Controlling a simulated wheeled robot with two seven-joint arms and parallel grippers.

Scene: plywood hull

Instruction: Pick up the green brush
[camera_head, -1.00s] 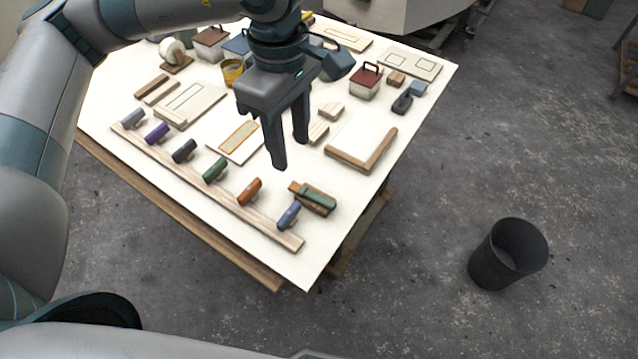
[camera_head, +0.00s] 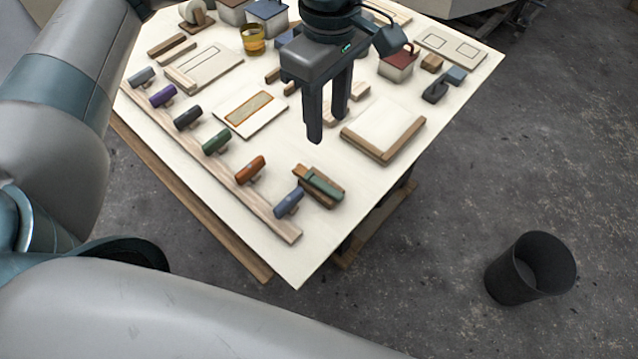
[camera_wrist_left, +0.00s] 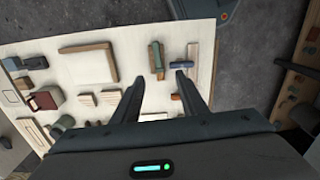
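Two green things could be the brush, and I cannot tell which. A green-handled piece (camera_head: 216,140) sits on a wooden rail (camera_head: 232,183) between a black and an orange one. A flat green tool with an orange-brown end (camera_head: 323,186) lies on a brown wooden block near the table's front corner; it also shows in the left wrist view (camera_wrist_left: 156,57). My left gripper (camera_head: 329,130) is open and empty, pointing down above the table, behind both green things; its spread fingers (camera_wrist_left: 157,80) show in the wrist view. My right gripper is not in view.
The rail also holds grey, purple, black, orange and blue pieces (camera_head: 289,202). A framed tray (camera_head: 384,128) and a flat board (camera_head: 250,110) lie near my gripper. Boxes and a yellow cup (camera_head: 253,40) stand behind. A black bin (camera_head: 530,268) stands on the floor at right.

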